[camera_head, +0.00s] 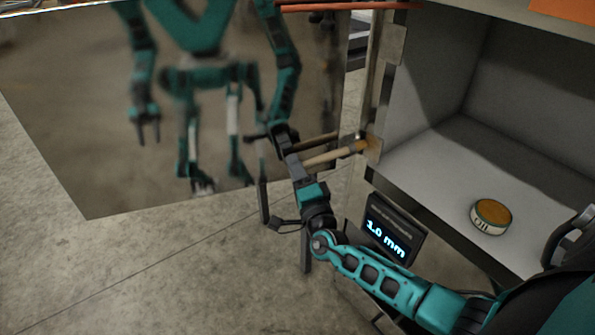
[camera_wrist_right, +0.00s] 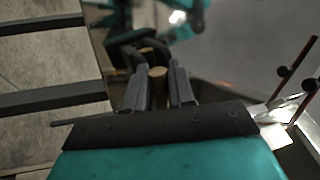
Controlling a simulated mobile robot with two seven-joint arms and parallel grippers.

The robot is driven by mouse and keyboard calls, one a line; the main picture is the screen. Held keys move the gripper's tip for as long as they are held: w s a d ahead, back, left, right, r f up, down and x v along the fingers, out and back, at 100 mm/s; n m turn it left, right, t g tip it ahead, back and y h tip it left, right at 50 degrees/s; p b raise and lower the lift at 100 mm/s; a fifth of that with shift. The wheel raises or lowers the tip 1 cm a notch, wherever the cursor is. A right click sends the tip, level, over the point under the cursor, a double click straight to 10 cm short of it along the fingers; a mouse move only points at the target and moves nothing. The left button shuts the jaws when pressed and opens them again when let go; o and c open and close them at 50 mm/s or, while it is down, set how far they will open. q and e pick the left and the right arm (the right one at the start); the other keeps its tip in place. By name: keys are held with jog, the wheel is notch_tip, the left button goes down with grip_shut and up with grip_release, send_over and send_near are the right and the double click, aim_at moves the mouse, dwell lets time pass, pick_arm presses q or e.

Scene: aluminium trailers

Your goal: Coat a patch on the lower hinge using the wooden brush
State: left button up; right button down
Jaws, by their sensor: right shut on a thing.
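My right gripper (camera_head: 293,160) is shut on the wooden brush (camera_head: 325,157) in the head view. The brush points right, its amber-brown tip at the lower hinge (camera_head: 375,151) on the trailer's door edge; I cannot tell whether it touches. The hinge plate looks amber near the tip. In the right wrist view the fingers (camera_wrist_right: 160,88) close around the brush handle, whose round wooden end (camera_wrist_right: 157,72) shows between them. The upper hinge (camera_head: 394,45) is higher on the same edge. My left gripper is not directly visible.
The open mirror-like door (camera_head: 90,120) fills the left and reflects my body and the brush. A tin labelled OIL (camera_head: 490,218) stands on the trailer floor (camera_head: 440,160). A display (camera_head: 392,232) reading 1.0 mm is below the hinge, close to my right arm.

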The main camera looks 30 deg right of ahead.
jog(key=shift+r, duration=0.45)
jog(key=shift+s+d+f+p, duration=0.15)
jog(key=shift+s+p, duration=0.35)
jog(key=shift+s, duration=0.5)
jog(key=shift+s+d+r+p, duration=0.15)
jog(key=shift+s+p, duration=0.3)
jog(key=shift+s, duration=0.5)
jog(key=shift+f, duration=0.1)
jog(key=a+p, duration=0.1)
jog(key=a, duration=0.5)
jog(key=shift+s, duration=0.25)
